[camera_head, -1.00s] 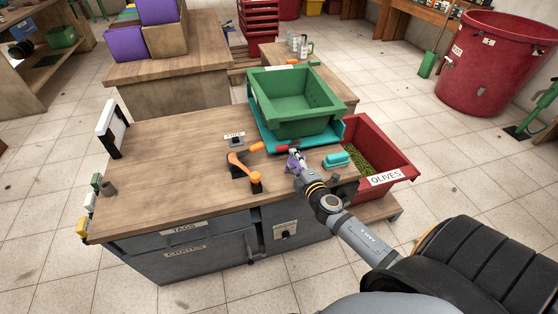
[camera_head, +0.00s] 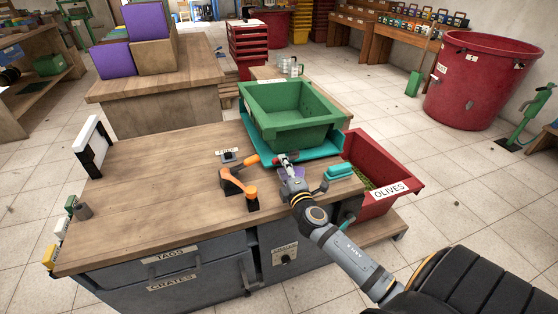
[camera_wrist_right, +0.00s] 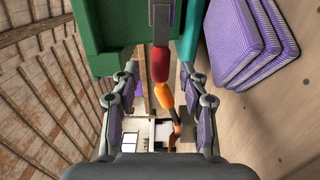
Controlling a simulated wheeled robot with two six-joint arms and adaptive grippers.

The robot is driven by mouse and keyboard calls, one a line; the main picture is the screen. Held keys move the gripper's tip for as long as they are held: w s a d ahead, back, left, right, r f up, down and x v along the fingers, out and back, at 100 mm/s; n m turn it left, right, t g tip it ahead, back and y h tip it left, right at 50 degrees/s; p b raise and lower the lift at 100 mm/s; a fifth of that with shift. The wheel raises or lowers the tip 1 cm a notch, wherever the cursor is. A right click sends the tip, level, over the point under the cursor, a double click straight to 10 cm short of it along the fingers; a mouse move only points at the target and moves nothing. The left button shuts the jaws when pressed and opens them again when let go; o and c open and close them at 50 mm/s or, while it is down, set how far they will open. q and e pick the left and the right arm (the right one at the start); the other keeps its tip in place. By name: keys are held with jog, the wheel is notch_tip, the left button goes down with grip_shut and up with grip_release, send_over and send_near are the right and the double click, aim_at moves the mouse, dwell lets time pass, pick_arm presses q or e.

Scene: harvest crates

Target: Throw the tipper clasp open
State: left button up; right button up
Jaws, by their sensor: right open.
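The tipper is a green crate (camera_head: 290,128) on a teal plate (camera_head: 262,143) at the bench's right back. A short lever with a red grip, apparently its clasp, points out at the tipper's front (camera_head: 283,157). In the right wrist view its red grip (camera_wrist_right: 160,64) hangs from a grey metal bar. My right gripper (camera_head: 287,163) is at this lever. In the wrist view my open right gripper (camera_wrist_right: 160,88) has its two fingers apart, one on either side of the red grip, with no visible contact. My left gripper is out of view.
An orange crank (camera_head: 238,182) stands left of my right gripper; its orange handle (camera_wrist_right: 164,95) shows close to the red grip. Purple ribbed pads (camera_wrist_right: 240,45) lie beside.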

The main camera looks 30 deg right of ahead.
jog(key=x, duration=0.4)
jog(key=shift+c, duration=0.2)
grip_shut()
